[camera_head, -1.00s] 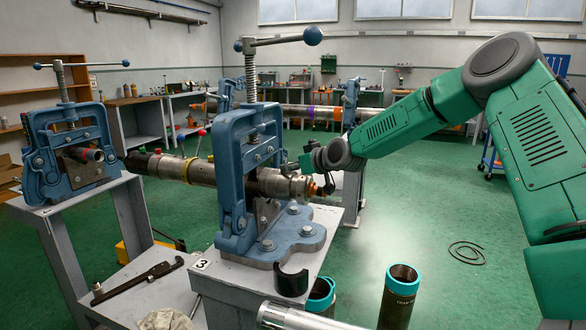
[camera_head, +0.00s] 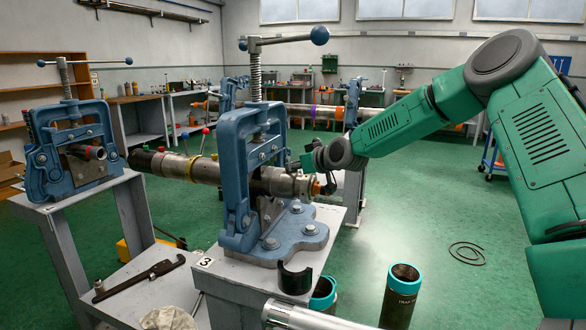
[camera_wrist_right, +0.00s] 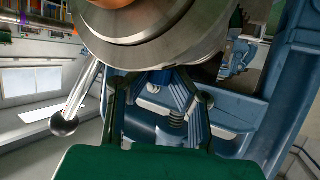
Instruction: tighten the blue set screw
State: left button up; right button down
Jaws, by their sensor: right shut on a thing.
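A metal pipe tool (camera_head: 205,171) lies clamped in the blue vise marked 3 (camera_head: 233,185). Its steel end also fills the top of the right wrist view (camera_wrist_right: 150,30). My right gripper (camera_head: 318,186) is at the near end of the tool, right of the vise, partly hidden by the wrist. In the right wrist view, my right gripper's fingers (camera_wrist_right: 160,85) reach up under the tool and close around the small blue set screw (camera_wrist_right: 157,77), which is mostly hidden. The set screw cannot be made out in the head view. My left gripper is not in view.
A second blue vise (camera_head: 70,150) stands at the left. A black half-ring (camera_head: 295,279) sits at the vise table's edge. Teal-topped pipes (camera_head: 401,295) stand in front. A ball-ended lever (camera_wrist_right: 65,123) is close to the right gripper.

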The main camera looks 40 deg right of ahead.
jog(key=shift+w+d+r, duration=0.15)
jog(key=shift+r, duration=0.25)
jog(key=c, duration=1.6)
grip_release()
jog(key=shift+o, duration=0.8)
jog(key=shift+s, duration=0.3)
jog(key=shift+f, duration=0.15)
jog(key=v, duration=1.2)
jog(key=shift+d+f, duration=0.1)
